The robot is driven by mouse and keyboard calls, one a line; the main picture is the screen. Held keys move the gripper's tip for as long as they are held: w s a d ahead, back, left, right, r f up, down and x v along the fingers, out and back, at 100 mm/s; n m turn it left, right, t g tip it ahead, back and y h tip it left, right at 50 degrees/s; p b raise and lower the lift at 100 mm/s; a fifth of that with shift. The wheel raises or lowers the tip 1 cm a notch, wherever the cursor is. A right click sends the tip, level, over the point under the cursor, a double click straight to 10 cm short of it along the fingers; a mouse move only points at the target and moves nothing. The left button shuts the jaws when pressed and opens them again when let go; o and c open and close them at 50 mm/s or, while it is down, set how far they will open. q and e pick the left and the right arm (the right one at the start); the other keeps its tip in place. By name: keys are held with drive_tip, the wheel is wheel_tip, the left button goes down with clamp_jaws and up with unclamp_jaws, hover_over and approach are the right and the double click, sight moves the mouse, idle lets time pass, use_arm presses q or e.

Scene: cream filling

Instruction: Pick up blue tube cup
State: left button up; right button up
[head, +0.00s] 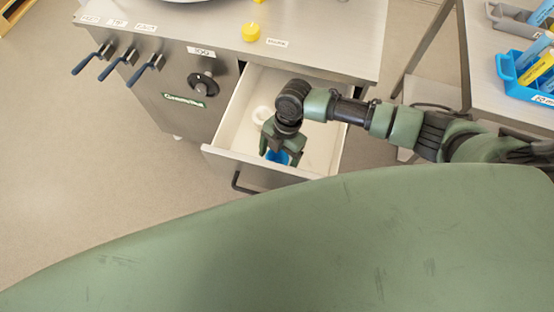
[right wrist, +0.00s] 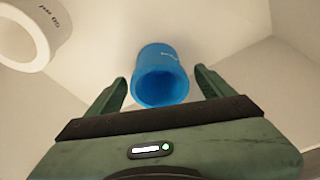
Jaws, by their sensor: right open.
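The blue tube cup (right wrist: 160,75) lies in the open drawer, its open end facing my right wrist camera. In the head view only a part of the blue cup (head: 277,157) shows below my right gripper. My right gripper (head: 279,152) reaches down into the drawer. In the right wrist view its two fingers (right wrist: 160,88) are open, one on each side of the cup, with a gap on both sides. My left gripper is not in view.
The white drawer (head: 233,128) is pulled out of the steel machine. A white ring-like cup (head: 262,114) lies in it, also in the right wrist view (right wrist: 32,32). The drawer walls are close around my gripper. A yellow knob (head: 251,32) sits on the machine top.

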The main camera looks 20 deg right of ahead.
drive_tip(key=c, duration=1.5)
drive_tip(key=shift+r, duration=0.1)
